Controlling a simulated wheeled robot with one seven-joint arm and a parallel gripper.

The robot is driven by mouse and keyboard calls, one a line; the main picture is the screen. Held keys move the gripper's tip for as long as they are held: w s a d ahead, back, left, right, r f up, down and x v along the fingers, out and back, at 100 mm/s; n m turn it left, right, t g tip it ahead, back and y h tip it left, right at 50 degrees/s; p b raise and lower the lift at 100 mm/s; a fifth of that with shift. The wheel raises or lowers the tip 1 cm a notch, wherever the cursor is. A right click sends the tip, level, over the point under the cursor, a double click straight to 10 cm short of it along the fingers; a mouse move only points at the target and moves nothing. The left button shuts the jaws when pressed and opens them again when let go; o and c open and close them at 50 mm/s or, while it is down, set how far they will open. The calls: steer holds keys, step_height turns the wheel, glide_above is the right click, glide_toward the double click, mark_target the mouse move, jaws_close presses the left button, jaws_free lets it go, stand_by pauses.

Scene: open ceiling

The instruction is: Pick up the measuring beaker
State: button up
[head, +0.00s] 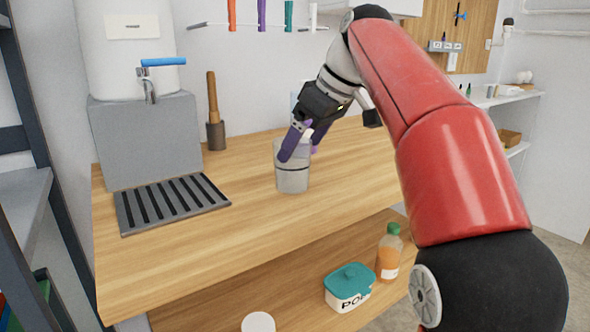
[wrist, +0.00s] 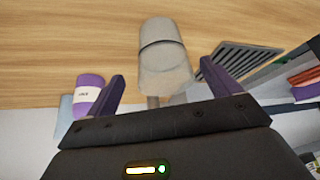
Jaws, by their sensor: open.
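The measuring beaker (head: 292,178) is a clear grey cup with a dark band, standing upright on the wooden counter (head: 240,222) in the head view. In the wrist view the beaker (wrist: 164,62) shows beyond and between my finger tips. My gripper (head: 302,145) has purple fingers and is at the upper part of the beaker in the head view. In the wrist view my gripper (wrist: 156,85) is open, with its fingers spread apart on either side. I cannot tell whether a finger touches the beaker.
A black-slotted drip tray (head: 172,203) lies left of the beaker, below a tap (head: 152,85). A wooden-handled mallet (head: 215,120) stands behind. A teal-lidded tub (head: 349,287) and an orange bottle (head: 389,255) are on the lower shelf. Counter in front of the beaker is clear.

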mark_target(292, 160)
steer(key=x, duration=0.2)
steer(key=b+x, duration=0.1)
steer(key=x, duration=0.1)
steer(key=shift+s+a, duration=0.1)
steer(key=shift+s, duration=0.2)
steer(key=shift+w+a+f, duration=0.2)
steer(key=shift+a+f, duration=0.05)
steer(key=shift+f, duration=0.25)
steer(key=shift+c, duration=0.4)
steer(key=c, duration=1)
steer(key=shift+r, duration=0.15)
